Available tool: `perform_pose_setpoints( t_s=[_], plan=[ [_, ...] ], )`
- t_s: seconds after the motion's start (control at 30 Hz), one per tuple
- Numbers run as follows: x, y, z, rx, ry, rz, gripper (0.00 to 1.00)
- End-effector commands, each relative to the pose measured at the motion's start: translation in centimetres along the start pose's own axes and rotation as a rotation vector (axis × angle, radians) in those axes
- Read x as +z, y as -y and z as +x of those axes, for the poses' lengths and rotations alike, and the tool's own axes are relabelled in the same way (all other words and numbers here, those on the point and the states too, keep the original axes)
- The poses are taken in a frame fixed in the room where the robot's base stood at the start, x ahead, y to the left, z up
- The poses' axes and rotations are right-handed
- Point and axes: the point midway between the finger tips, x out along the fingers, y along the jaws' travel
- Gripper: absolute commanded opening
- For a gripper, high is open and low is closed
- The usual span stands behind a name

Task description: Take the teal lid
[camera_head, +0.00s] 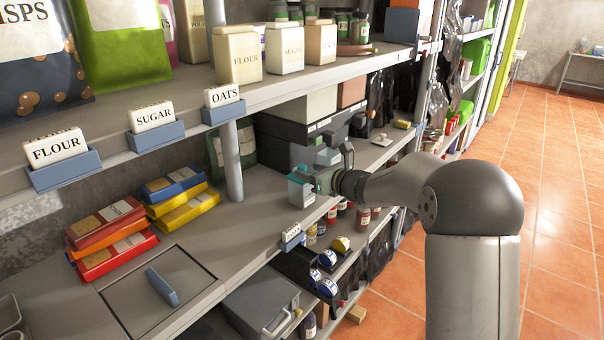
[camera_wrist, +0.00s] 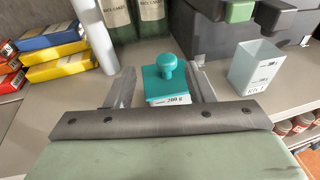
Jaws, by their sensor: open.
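The teal lid (camera_wrist: 165,84) has a round knob on top and shows in the wrist view between my fingers. It sits on a small pale container (camera_wrist: 172,101) labelled 200 g. In the head view the lid (camera_head: 294,180) is partly hidden by my gripper (camera_head: 310,174). My gripper (camera_wrist: 162,80) is open, with one finger on each side of the lid. I cannot tell whether either finger touches it. The container stands on the grey shelf.
A clear open container (camera_wrist: 256,68) labelled RICE stands right of the lid. Dark storage boxes (camera_head: 300,122) stand behind. Yellow and blue packs (camera_head: 180,195) and red packs (camera_head: 112,240) lie left. A metal post (camera_head: 231,160) rises nearby. The upper shelf (camera_head: 290,85) overhangs.

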Motion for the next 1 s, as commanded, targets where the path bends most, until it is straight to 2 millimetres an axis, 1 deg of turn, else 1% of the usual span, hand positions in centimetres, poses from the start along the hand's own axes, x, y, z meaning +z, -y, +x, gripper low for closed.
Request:
perform_pose_setpoints(
  t_s=[0.17, 0.3, 0.43, 0.53, 0.73, 0.9, 1.0],
  plan=[
    [0.1, 0.2, 1.3, 0.001, -0.001, 0.000, 0.49],
    [0.3, 0.8, 3.4, 0.000, -0.002, 0.000, 0.49],
    [0.2, 0.7, 5.0, 0.001, 0.000, -0.001, 0.49],
    [0.1, 0.8, 5.5, -0.001, 0.000, -0.001, 0.49],
    [0.1, 0.8, 5.5, -0.001, 0.000, -0.001, 0.49],
    [0.1, 0.8, 5.5, -0.001, 0.000, -0.001, 0.03],
    [0.1, 0.8, 5.4, -0.001, 0.000, -0.001, 0.02]
  ],
)
